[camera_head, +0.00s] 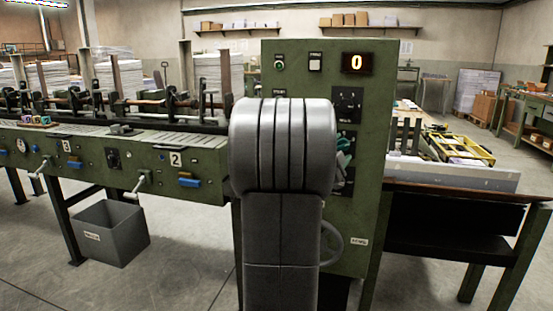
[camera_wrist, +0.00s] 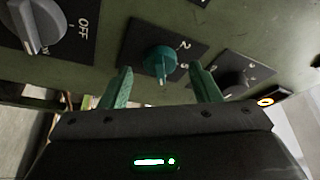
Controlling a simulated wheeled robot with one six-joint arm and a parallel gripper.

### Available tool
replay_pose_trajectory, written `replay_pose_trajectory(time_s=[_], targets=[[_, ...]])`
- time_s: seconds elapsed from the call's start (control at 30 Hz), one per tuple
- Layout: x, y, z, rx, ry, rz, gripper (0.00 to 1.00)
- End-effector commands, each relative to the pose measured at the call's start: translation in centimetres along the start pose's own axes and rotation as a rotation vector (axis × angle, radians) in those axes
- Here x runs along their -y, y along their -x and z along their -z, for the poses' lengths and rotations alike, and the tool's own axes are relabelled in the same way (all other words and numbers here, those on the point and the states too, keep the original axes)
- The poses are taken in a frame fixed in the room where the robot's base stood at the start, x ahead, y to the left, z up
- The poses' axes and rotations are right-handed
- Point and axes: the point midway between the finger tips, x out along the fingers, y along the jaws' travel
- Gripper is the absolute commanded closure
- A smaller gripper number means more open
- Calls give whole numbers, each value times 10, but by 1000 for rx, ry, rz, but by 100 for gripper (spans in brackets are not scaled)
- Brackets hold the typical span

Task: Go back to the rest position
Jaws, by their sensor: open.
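In the wrist view, my gripper (camera_wrist: 161,70) is open, with its green fingers apart on either side of a green knob (camera_wrist: 159,60) marked 2. Gaps show between the knob and both fingers; I cannot tell the depth between them. In the head view, my grey arm stands in front of the green control cabinet (camera_head: 270,68). It hides part of the panel, and only a bit of my green gripper (camera_head: 344,146) shows at its right edge.
A grey knob by "OFF" (camera_wrist: 38,25) and a dark knob (camera_wrist: 236,82) flank the green one. The cabinet's display (camera_head: 357,62) reads 0. The feeder line (camera_head: 190,165) extends left, above a grey bin (camera_head: 112,235). A table (camera_head: 450,190) stands right. Floor is open in front left.

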Motion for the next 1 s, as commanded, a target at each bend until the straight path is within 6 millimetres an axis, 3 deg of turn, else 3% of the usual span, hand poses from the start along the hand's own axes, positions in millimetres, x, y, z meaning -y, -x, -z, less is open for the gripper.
replay_pose_trajectory(time_s=[0.67,1.0], targets=[[1,130,0,3,-5,1,43],[-1,62,1,-4,-3,-3,43]])
